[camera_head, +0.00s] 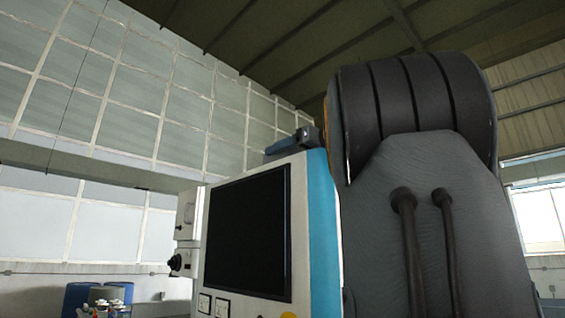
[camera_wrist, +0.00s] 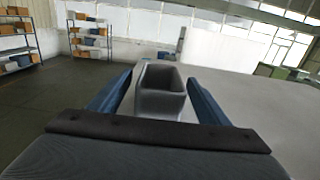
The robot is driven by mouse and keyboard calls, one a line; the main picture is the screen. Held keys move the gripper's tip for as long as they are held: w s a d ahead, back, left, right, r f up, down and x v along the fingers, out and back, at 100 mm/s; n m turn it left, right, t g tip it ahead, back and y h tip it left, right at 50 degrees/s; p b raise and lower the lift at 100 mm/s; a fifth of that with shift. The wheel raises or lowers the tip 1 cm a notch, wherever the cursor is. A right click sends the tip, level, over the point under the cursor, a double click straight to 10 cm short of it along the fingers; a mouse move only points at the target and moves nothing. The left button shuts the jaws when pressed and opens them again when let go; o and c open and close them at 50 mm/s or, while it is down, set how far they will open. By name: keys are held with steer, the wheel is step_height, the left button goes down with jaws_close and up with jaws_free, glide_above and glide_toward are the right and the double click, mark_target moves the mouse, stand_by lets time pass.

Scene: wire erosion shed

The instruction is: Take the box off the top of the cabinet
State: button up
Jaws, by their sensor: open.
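The box (camera_wrist: 160,105) is a small grey open-topped bin. In the wrist view it stands on a broad grey surface, the cabinet top (camera_wrist: 245,100). My gripper (camera_wrist: 160,77) is open, with one blue finger on each side of the box; I cannot tell whether either touches it. In the head view the cabinet (camera_head: 325,230) is white and blue with a dark screen. A blue finger of my gripper (camera_head: 288,144) shows just above its top edge. The box cannot be made out there, and my dark arm covers the right side.
Shelving with cartons (camera_wrist: 17,42) and a second rack (camera_wrist: 88,38) stand far left in the wrist view. Open floor (camera_wrist: 60,95) lies on the left. Green equipment (camera_wrist: 285,73) is at the far right. Blue drums (camera_head: 78,298) stand low left in the head view.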

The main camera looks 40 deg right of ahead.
mark_target(276, 158)
steer(key=w, duration=0.2)
steer(key=w+p, duration=0.1)
steer(key=w, duration=0.1)
steer(key=shift+w+a, duration=0.2)
steer(key=shift+w, duration=0.2)
steer(key=c, duration=1.2)
